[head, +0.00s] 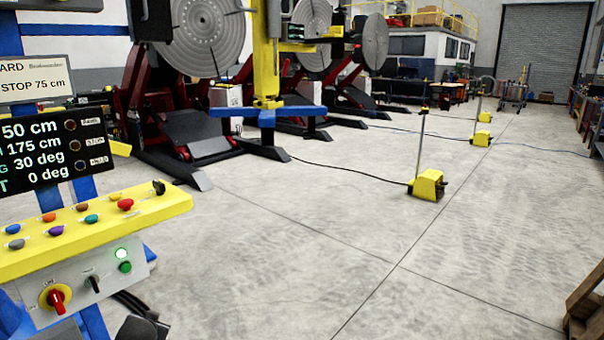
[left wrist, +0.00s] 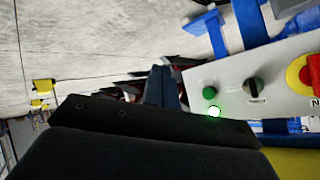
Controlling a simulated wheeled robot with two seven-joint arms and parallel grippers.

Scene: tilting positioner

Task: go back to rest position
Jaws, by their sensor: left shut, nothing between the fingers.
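The lamp also shows in the left wrist view (left wrist: 214,112). My right gripper is in neither view.
A display (head: 50,155) reads 50 cm, 175 cm, 30 deg and 0 deg. Large positioners with round plates (head: 208,35) stand behind. A yellow foot pedal (head: 427,185) with a post trails a cable on the floor. A wooden item (head: 585,305) is at the right edge.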

